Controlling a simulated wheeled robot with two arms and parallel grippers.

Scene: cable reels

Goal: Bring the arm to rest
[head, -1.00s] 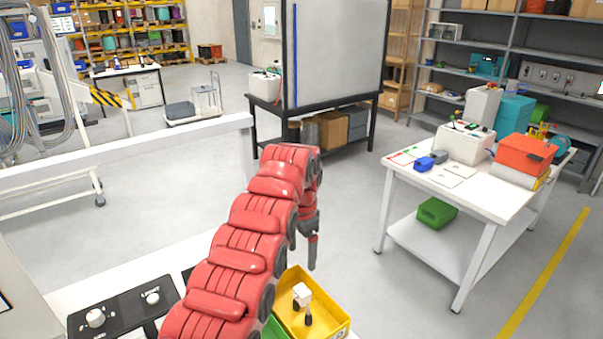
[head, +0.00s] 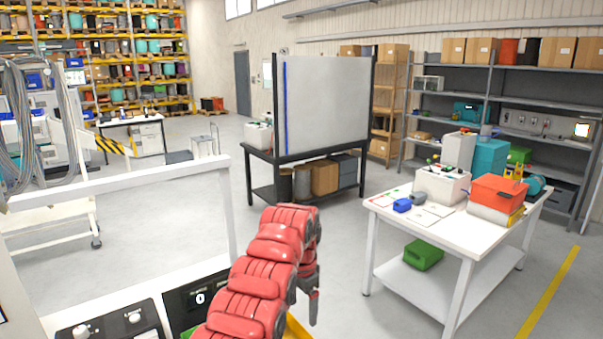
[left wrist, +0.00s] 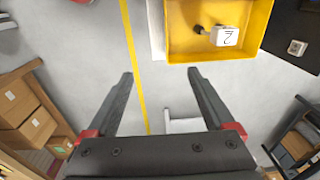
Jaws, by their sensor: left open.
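My left arm, red and segmented, reaches up from the bottom of the head view, its gripper (head: 313,305) hanging downward at the far end. In the left wrist view the two dark fingers of the left gripper (left wrist: 160,73) are wide apart with nothing between them. A yellow bin (left wrist: 180,50) lies beyond the fingertips at the top of that view. It holds a white block (left wrist: 228,36) with a "2" on it and a dark end. In the head view only a sliver of the yellow bin (head: 297,329) shows beside my arm. My right gripper is not in view.
A black control panel (head: 186,311) with knobs is at the bottom left, near a white frame bar (head: 130,176). A white table (head: 460,236) with boxes stands to the right. A framed board (head: 325,105) stands behind. Open floor lies between them.

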